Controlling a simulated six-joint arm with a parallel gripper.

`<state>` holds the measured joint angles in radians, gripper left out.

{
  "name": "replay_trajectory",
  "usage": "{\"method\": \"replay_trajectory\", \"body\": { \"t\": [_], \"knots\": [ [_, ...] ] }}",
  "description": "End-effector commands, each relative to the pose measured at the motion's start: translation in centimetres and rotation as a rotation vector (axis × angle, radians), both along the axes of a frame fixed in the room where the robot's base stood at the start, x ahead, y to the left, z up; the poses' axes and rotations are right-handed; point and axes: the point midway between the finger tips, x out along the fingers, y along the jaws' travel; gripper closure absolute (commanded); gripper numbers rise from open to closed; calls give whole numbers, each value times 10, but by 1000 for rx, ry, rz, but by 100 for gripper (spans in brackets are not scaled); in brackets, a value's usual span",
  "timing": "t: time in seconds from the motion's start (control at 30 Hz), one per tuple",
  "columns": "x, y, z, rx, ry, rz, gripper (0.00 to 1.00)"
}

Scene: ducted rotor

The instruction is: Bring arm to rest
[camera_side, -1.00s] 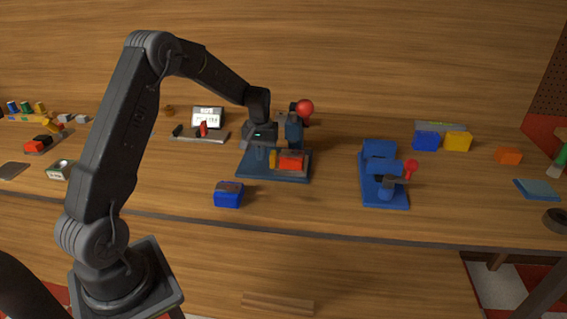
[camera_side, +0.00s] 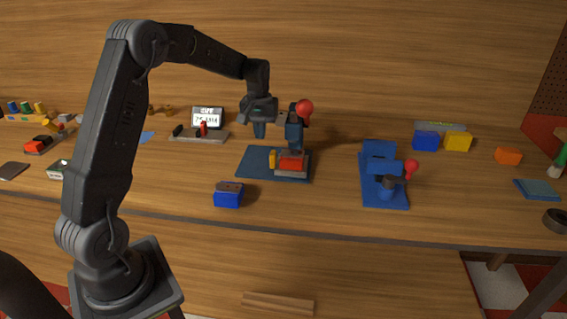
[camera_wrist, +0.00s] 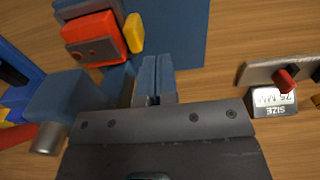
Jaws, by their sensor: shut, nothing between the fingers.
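My gripper (camera_side: 259,131) is raised above the blue base plate of a press-like fixture (camera_side: 253,165), at the left of its upright column. In the wrist view its two blue-grey fingers (camera_wrist: 155,75) lie together with nothing between them. A red block (camera_side: 291,163) sits on a grey seat on the fixture, with a yellow tab (camera_side: 272,159) at its left. The red block also shows in the wrist view (camera_wrist: 94,38), clear of the fingers. The fixture's lever ends in a red ball (camera_side: 305,107).
A gauge with a lit display (camera_side: 207,117) stands left of the gripper. A blue block (camera_side: 228,195) lies in front of the fixture. A second blue press (camera_side: 384,195) stands to the right, with blue and yellow blocks (camera_side: 457,142) behind it. The air above the bench is open.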

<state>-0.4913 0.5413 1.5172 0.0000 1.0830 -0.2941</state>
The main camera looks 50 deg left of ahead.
Motion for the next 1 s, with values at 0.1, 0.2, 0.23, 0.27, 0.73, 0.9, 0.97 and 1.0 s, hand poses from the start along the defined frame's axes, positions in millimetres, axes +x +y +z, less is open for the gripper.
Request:
{"method": "replay_trajectory", "body": {
  "t": [0.1, 0.2, 0.23, 0.27, 0.73, 0.9, 0.97, 1.0],
  "knots": [
    [0, 0, 2, 0, 0, 0, 100],
    [0, 0, 2, 0, 0, 0, 100],
    [0, 0, 2, 0, 0, 0, 100],
    [0, 0, 2, 0, 0, 0, 100],
    [-50, -95, 85, 66, -134, -234, 100],
    [-99, -147, 115, 105, -223, -384, 100],
    [-119, -163, 121, 118, -254, -436, 100],
    [-132, -174, 124, 126, -276, -472, 100]
  ]
}}
